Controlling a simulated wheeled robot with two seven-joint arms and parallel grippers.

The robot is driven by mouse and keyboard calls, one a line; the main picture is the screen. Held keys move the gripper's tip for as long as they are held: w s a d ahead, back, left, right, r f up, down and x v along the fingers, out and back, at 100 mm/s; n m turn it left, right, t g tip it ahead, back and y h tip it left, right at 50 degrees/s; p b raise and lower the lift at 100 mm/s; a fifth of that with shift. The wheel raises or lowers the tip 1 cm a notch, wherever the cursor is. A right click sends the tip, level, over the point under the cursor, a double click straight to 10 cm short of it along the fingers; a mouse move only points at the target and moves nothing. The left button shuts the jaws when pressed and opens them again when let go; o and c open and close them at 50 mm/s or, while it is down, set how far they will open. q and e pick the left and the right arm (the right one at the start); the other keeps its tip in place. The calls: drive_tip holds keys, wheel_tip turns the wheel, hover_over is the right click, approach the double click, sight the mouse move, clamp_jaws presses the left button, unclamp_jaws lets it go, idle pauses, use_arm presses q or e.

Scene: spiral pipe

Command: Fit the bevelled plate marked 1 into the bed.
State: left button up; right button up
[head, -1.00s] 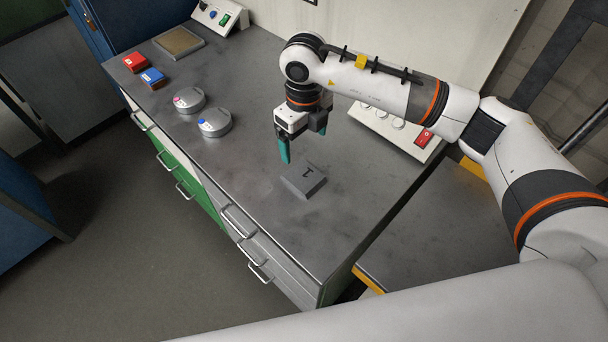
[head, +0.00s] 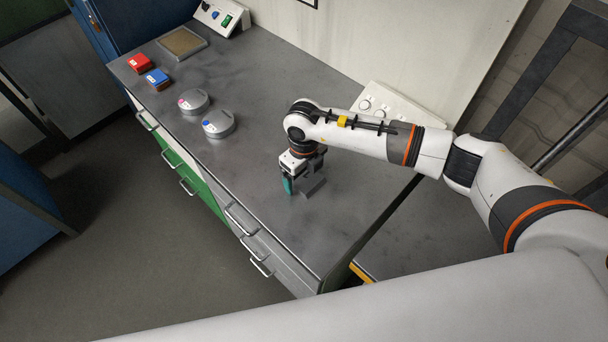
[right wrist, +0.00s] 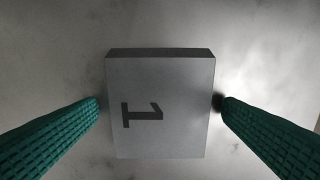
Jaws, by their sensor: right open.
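The grey bevelled plate (head: 315,187) lies flat on the grey bench top, partly hidden by my right gripper (head: 297,182) in the head view. In the right wrist view the plate (right wrist: 175,135) fills the middle, with a dark "1" on its face and a darker sloped edge at the top. My right gripper (right wrist: 161,103) is open there, one teal finger on each side of the plate. Whether the fingers touch its sides is unclear. A shallow framed tray (head: 203,45) with a brownish inside, at the far left, may be the bed. My left gripper is not in view.
Two round grey pucks, one with a red mark (head: 194,101) and one with a blue mark (head: 218,122), stand left of the gripper. A red block (head: 140,62) and a blue block (head: 157,79) lie near the tray. A control panel (head: 385,102) stands behind my arm.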

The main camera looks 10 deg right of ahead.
sight(304, 176)
drive_tip(key=shift+w+r, duration=0.1)
drive_tip(key=c, duration=1.8)
wheel_tip(304, 176, up, 9)
drive_tip(key=b, duration=0.3)
drive_tip(key=s+d+r+n, duration=0.2)
drive_tip(key=s+d+n, duration=0.2)
drive_tip(key=n, duration=1)
drive_tip(key=s+d+r+n, duration=0.3)
drive_tip(key=s+d+n, duration=0.2)
drive_tip(key=n, duration=1)
drive_tip(key=s, duration=0.3)
drive_tip(key=shift+s, duration=0.25)
